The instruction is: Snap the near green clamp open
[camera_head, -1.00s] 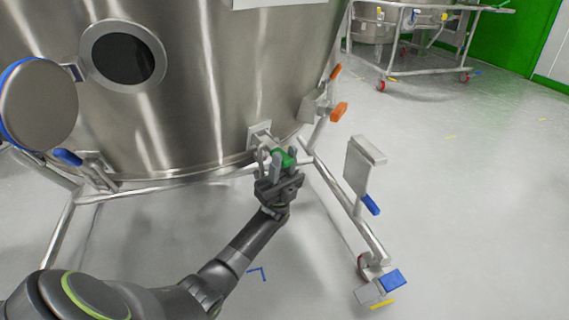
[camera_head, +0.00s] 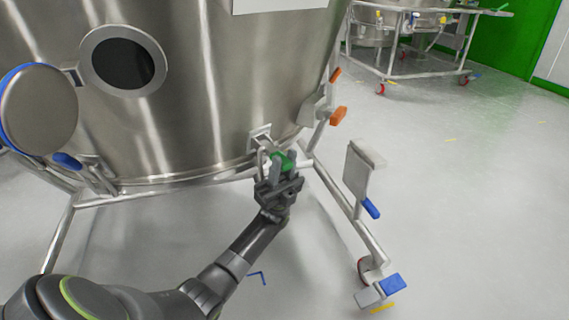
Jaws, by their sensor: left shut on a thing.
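The near green clamp (camera_head: 285,158) sits at the lower edge of the large steel vessel (camera_head: 215,90), by a small metal bracket (camera_head: 261,134). Only part of its green handle shows between my fingers. My left gripper (camera_head: 277,164) comes up from below and is shut on the green clamp handle. The gripper fingers hide the rest of the clamp, so I cannot tell how far its lever stands from the vessel. My right gripper is not in view.
The vessel's tubular frame (camera_head: 345,207) runs around the gripper, with a caster and blue pedal (camera_head: 393,284) at lower right. An upright metal plate (camera_head: 358,172) and orange handles (camera_head: 338,116) stand to the right. A round lid (camera_head: 40,108) hangs open at left.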

